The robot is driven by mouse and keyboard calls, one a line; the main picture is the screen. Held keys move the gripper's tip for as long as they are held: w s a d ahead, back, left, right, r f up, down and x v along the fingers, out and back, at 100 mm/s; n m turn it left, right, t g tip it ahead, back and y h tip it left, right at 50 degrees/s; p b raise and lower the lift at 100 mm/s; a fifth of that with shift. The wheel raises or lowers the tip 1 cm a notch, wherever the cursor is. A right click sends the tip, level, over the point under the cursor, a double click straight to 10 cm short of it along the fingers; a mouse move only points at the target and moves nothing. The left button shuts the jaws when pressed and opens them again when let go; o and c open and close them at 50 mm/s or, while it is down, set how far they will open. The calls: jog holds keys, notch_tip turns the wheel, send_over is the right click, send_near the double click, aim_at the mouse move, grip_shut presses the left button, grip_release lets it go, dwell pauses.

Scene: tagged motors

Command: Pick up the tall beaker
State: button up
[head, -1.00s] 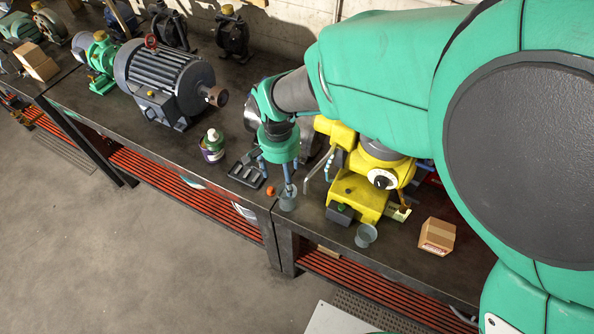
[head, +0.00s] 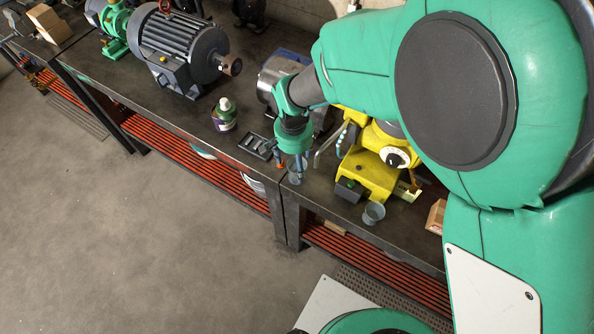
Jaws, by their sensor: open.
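A small translucent beaker (head: 296,178), likely the tall one, stands near the front edge of the bench, directly below my gripper. My gripper (head: 292,166) points down and is open, with its fingertips at the top of this beaker. The fingers partly hide it, and I cannot tell whether they touch it. A second, wider-looking translucent beaker (head: 373,213) stands apart to the right, near the front edge.
A yellow machine (head: 368,176) stands close to the right of my gripper. A large grey motor (head: 172,50) and a cardboard box (head: 436,216) are also on the bench (head: 190,122).

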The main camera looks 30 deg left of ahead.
jog(key=shift+f, duration=0.1)
jog(key=shift+w+d+f+b, duration=0.15)
jog(key=shift+f+b, duration=0.15)
jog(key=shift+f, duration=2.15)
jog(key=c, duration=1.3)
